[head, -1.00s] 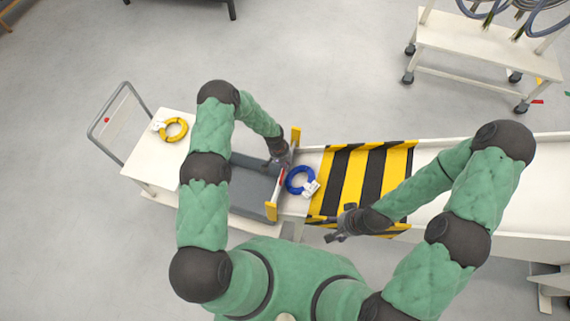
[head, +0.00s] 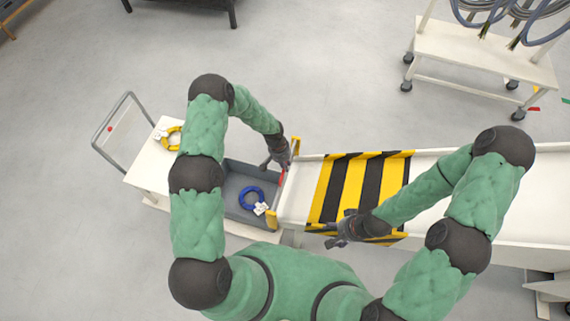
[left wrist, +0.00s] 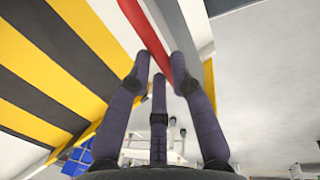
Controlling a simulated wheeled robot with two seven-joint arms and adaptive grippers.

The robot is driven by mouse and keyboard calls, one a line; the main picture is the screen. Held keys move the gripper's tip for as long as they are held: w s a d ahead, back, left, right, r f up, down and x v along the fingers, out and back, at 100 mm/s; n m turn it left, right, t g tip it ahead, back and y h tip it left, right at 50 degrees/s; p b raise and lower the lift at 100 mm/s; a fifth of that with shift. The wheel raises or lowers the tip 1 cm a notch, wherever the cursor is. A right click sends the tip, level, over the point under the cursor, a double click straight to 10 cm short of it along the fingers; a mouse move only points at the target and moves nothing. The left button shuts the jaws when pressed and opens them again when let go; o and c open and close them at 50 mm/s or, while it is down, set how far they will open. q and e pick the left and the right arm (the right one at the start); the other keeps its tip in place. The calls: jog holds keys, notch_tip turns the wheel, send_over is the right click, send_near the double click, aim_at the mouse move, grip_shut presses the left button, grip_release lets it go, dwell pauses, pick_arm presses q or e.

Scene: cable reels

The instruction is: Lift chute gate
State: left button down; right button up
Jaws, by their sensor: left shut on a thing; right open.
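The chute gate (head: 281,179) shows as a thin edge with a red strip between two yellow posts at the chute's left end. My left gripper (head: 272,162) is shut on it near the far post; in the left wrist view the fingers (left wrist: 162,70) close around the red-edged gate (left wrist: 147,32). The blue cable coil (head: 250,196) with a white tag lies in the grey bin (head: 232,172) left of the gate. My right gripper (head: 331,234) is open and empty above the chute's near edge, by the striped section. The gate's lower edge is hidden.
The white chute (head: 470,211) with a yellow-black striped section (head: 350,185) runs right. A white cart (head: 150,172) with a grey handle holds a yellow coil (head: 173,139) at left. A white rack (head: 480,45) with grey cables stands back right. The floor between is clear.

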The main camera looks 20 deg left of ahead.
pick_arm(q)
jog(key=c, duration=1.1)
grip_release()
jog(key=shift+w+r, duration=0.15)
jog(key=shift+r, duration=0.1)
jog(key=shift+c, duration=0.2)
jog(key=shift+o, duration=0.2)
notch_tip(320, 180, up, 12)
jog(key=a, duration=0.2)
jog(key=shift+a+f, duration=0.15)
jog(key=shift+a, duration=0.05)
